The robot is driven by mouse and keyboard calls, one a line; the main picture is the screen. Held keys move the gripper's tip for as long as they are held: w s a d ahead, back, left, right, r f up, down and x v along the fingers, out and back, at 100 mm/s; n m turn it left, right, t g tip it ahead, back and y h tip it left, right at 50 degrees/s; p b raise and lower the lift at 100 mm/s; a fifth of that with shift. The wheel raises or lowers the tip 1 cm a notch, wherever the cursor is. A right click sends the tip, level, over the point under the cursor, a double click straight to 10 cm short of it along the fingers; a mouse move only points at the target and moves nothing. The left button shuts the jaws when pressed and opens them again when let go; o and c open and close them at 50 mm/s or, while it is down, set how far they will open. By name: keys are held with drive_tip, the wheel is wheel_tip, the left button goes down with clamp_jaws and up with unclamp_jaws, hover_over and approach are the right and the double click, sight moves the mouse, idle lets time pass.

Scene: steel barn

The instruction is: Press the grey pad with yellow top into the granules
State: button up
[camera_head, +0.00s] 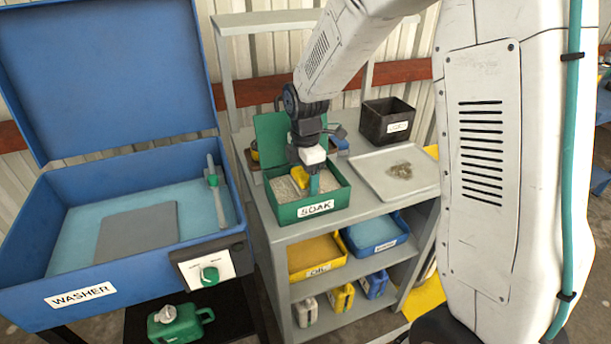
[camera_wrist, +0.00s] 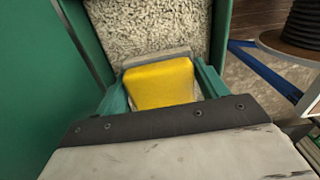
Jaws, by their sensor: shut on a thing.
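The pad with the yellow top (camera_wrist: 158,84) is between the fingers of my gripper (camera_wrist: 160,88) in the wrist view, and its grey edge shows along the far side. In the head view the pad (camera_head: 300,177) and my gripper (camera_head: 314,180) are inside the green SOAK bin (camera_head: 317,208). Pale granules (camera_wrist: 160,28) fill the bin, and they also show in the head view (camera_head: 284,187). My gripper is shut on the pad. Whether the pad's underside touches the granules is hidden.
The bin's green lid (camera_head: 272,128) stands open behind it. A tray (camera_head: 375,178) with a small brownish heap lies to the right, with a black box (camera_head: 387,120) behind. The open blue washer (camera_head: 60,275) stands to the left. Yellow (camera_head: 318,252) and blue (camera_head: 377,236) bins sit on the shelf below.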

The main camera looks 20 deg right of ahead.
idle(0.3)
drive_tip(key=shift+r, duration=3.5)
drive_tip(key=shift+s, duration=0.1)
